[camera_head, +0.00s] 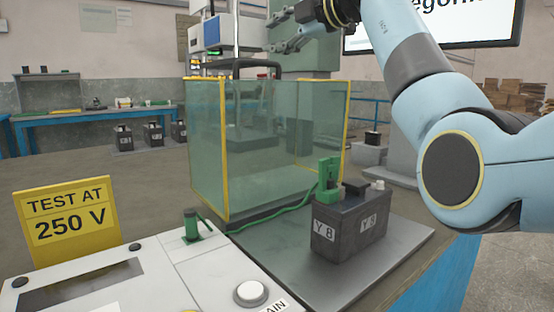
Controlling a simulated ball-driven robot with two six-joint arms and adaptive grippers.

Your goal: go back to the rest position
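My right arm (450,130) comes in from the right edge, and its upper part reaches up to the top of the view. My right gripper (276,32) is at the top centre, pointing left, high above the glass enclosure. Its two fingers are apart, with nothing seen between them. My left gripper is not in view. A dark battery (345,235) marked Y 8 stands upright on a grey plate (270,265). A green clamp (327,182) sits at its left terminal, with a green cable (275,215) running left from it.
A glass enclosure (208,150) with yellow edges stands behind the battery. A white tester (165,265) with a green clip (197,226) and a yellow "TEST AT 250 V" sign (66,217) are at left. Several batteries (153,134) stand farther back. A screen (480,25) hangs top right.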

